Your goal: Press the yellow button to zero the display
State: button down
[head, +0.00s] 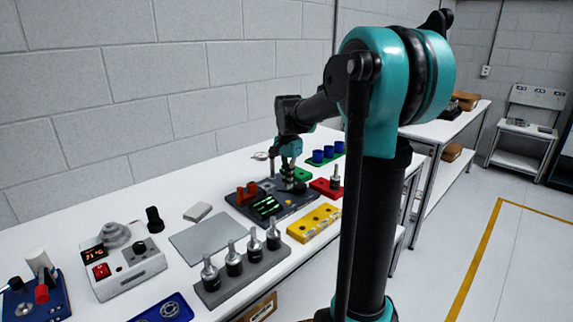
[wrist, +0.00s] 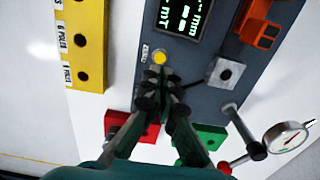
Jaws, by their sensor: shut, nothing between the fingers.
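The yellow button (wrist: 159,57) is a small round knob on a dark grey panel (wrist: 218,88), just below the display in the wrist view. The display (wrist: 188,16) is lit with green characters. It also shows in the head view (head: 266,207). My gripper (wrist: 160,76) is shut and empty, with its fingertips just below the button in the wrist view. I cannot tell whether they touch it.
A yellow block with holes (wrist: 92,50), a red block (wrist: 118,122) and a green block (wrist: 208,138) lie close around the panel. A dial gauge (wrist: 288,138) is at the right. Black tool holders (head: 234,262) line the table front. A grey plate (head: 207,240) lies left of the panel.

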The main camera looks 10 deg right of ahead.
notch_tip(320, 180, up, 8)
jog(key=shift+f, duration=0.2)
dwell(0.7)
